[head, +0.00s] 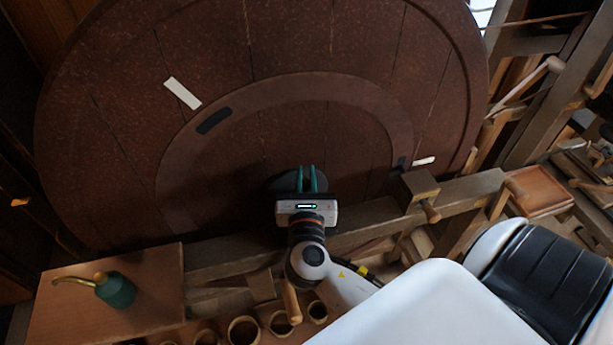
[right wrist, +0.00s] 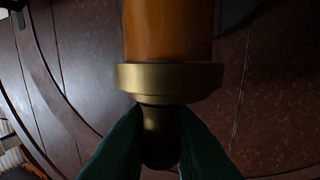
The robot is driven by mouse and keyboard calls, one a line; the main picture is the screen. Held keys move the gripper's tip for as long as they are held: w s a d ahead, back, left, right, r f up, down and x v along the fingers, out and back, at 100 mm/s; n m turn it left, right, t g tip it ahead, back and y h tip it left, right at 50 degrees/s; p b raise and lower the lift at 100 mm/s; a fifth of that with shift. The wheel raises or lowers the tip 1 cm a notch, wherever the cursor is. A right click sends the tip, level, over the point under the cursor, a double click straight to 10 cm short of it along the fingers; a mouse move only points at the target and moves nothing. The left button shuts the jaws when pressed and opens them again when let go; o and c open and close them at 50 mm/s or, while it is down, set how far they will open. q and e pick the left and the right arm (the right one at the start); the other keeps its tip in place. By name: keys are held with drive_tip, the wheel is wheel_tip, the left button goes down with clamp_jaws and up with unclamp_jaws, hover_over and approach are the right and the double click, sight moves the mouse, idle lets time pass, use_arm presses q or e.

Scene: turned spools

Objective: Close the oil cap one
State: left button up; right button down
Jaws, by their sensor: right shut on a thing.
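My right gripper (head: 306,174) is in front of the large brown disc in the head view, with its green fingers pointing up. In the right wrist view my right gripper (right wrist: 158,118) is shut on a brass knob (right wrist: 158,145), one finger on each side. The knob joins a wide brass collar (right wrist: 170,82), and an amber-orange cylinder (right wrist: 168,30) stands beyond it. This looks like the oil cap, but I see no number. In the head view the cap is hidden by the gripper or too dark to make out. My left gripper is not in view.
The brown disc (head: 330,50) fills the back. A green oil can (head: 115,291) with a brass spout stands on a wooden board (head: 150,325) at lower left. Several wooden cups (head: 243,331) line the bottom. A wooden beam and block (head: 419,188) lie right of the gripper.

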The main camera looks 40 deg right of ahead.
drive_tip(key=c, duration=1.4)
unclamp_jaws()
drive_tip(key=b+v, duration=0.4)
drive_tip(key=v, duration=0.8)
